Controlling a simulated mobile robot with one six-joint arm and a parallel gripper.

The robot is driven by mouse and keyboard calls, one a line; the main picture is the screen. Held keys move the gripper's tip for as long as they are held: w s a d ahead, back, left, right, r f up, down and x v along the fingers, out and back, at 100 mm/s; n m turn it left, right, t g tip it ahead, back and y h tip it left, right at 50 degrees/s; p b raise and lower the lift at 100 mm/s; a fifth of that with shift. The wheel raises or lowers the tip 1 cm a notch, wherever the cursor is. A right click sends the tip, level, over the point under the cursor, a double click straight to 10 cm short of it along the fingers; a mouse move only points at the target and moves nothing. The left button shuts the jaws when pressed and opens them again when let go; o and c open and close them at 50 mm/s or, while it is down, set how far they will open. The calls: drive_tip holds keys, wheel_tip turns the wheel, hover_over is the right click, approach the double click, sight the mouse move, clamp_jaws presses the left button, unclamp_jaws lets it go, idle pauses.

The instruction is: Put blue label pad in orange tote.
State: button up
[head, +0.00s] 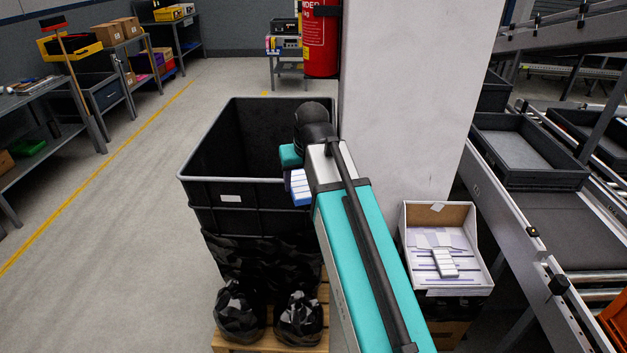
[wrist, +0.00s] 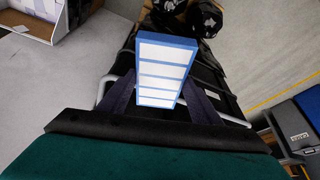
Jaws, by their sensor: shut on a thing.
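The blue label pad (head: 299,187) has blue edges and a face of white labels. My gripper (wrist: 157,98) is shut on it, one dark finger on each side in the wrist view, where the pad (wrist: 164,65) shows its labelled face. In the head view the fingers are mostly hidden behind my arm, and the pad hangs in front of the right side of a large black bin. An orange thing (head: 616,320) is cut off by the lower right edge of the head view. It may be the orange tote; its inside is not visible.
The black bin (head: 230,195) stands left of a white pillar (head: 405,90). Black bags (head: 240,312) lie on a pallet below. An open white box (head: 470,285) with white pads stands right of my arm. A conveyor (head: 500,215) with grey trays runs along the right. The left floor is clear.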

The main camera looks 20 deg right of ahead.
wheel_tip(320, 180, down, 12)
drive_tip(key=a+b, duration=0.1)
drive_tip(key=b, duration=1)
drive_tip(key=shift+s+a+b, duration=0.25)
drive_tip(key=shift+a+b, duration=0.05)
drive_tip(key=shift+s+f, duration=0.1)
drive_tip(key=shift+s, duration=0.05)
